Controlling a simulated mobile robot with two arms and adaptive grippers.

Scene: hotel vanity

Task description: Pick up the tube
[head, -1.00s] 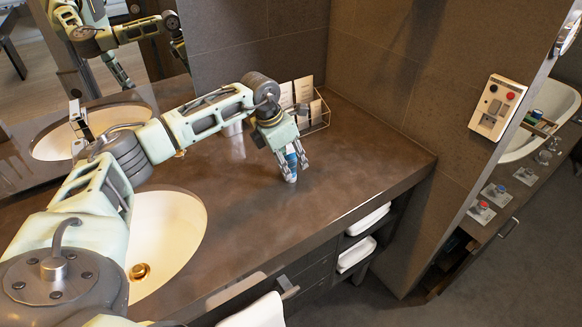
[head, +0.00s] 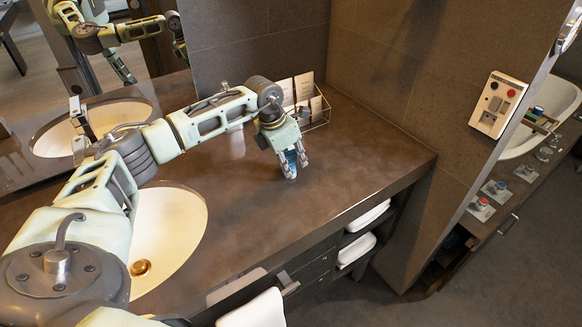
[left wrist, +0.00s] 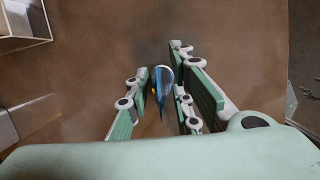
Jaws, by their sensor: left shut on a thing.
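The tube (head: 289,171) is blue and white and stands on the brown vanity counter, to the right of the sink. In the left wrist view the tube (left wrist: 162,84) shows end-on between the fingers. My left gripper (head: 294,163) points down at the counter with its fingers around the tube and is shut on it. The fingers hide part of the tube in the head view. The tube's lower end is at or very near the counter; I cannot tell if it touches. My right gripper is not in view.
A wire rack with cards (head: 315,108) stands behind the gripper near the wall. The sink (head: 172,225) is to the left. The counter (head: 345,170) is clear to the right of the tube. A mirror at the back left reflects my arm. Towels (head: 366,215) lie on shelves below.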

